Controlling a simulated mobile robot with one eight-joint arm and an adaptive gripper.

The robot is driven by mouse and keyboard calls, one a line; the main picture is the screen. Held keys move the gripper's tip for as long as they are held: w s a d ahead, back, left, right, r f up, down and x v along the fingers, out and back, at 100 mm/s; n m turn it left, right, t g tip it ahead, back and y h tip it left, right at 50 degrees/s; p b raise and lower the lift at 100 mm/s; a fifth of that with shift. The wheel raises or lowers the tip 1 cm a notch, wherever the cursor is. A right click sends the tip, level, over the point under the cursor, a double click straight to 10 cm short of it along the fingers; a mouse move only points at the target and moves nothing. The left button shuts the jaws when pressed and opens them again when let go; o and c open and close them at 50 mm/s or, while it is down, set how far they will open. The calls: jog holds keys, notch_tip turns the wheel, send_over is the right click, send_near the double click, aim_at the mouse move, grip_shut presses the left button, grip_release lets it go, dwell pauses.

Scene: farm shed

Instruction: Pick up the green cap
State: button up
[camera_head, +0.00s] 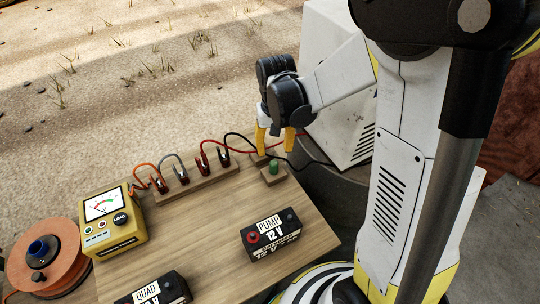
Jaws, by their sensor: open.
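The small green cap (273,166) sits on a little wooden block (270,178) near the far right edge of the wooden table (215,215). My gripper (275,150) points down with its yellow fingers apart, at the far right part of the table. In the picture the fingertips are just above the cap, one to either side. With this one view I cannot tell how far above or behind the cap they are. Nothing shows between the fingers.
A wooden rail (197,183) with several clamps and cables lies left of the cap; a black cable passes close by it. A yellow tester (113,220), PUMP battery (270,236), QUAD battery (152,293) and orange reel (45,262) stand nearer. The middle of the table is clear.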

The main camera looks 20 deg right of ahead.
aim_at(274, 168)
notch_tip(274, 168, down, 10)
jog(key=b, duration=0.4)
jog(key=shift+f, duration=0.1)
jog(key=shift+s, duration=0.1)
jog(key=shift+c, duration=0.5)
jog(key=c, duration=0.9)
